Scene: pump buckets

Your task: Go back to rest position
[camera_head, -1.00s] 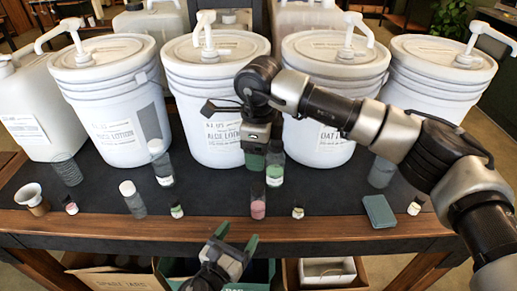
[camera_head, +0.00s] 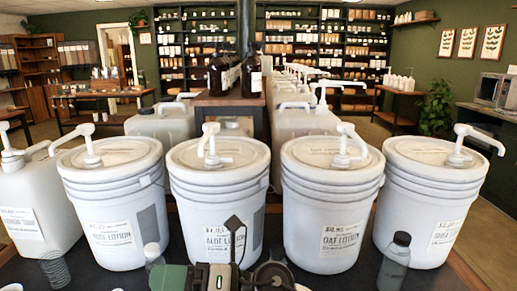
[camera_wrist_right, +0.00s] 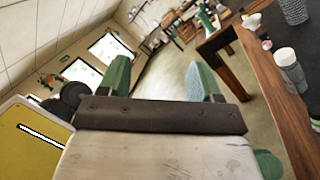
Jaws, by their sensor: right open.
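My right gripper (camera_head: 172,277) shows at the bottom edge of the head view, in front of the buckets and partly cut off by the frame. Its green fingers point to the left there. In the right wrist view my right gripper (camera_wrist_right: 163,78) has its two green fingers wide apart with nothing between them. My left gripper is not in view.
White pump buckets stand in a row: one labelled aloe lotion (camera_head: 218,195), one oat lotion (camera_head: 328,200), one at left (camera_head: 112,205), one at right (camera_head: 428,200). A capped bottle (camera_head: 394,263) stands before them. The wrist view shows a wooden table edge (camera_wrist_right: 262,95) at right.

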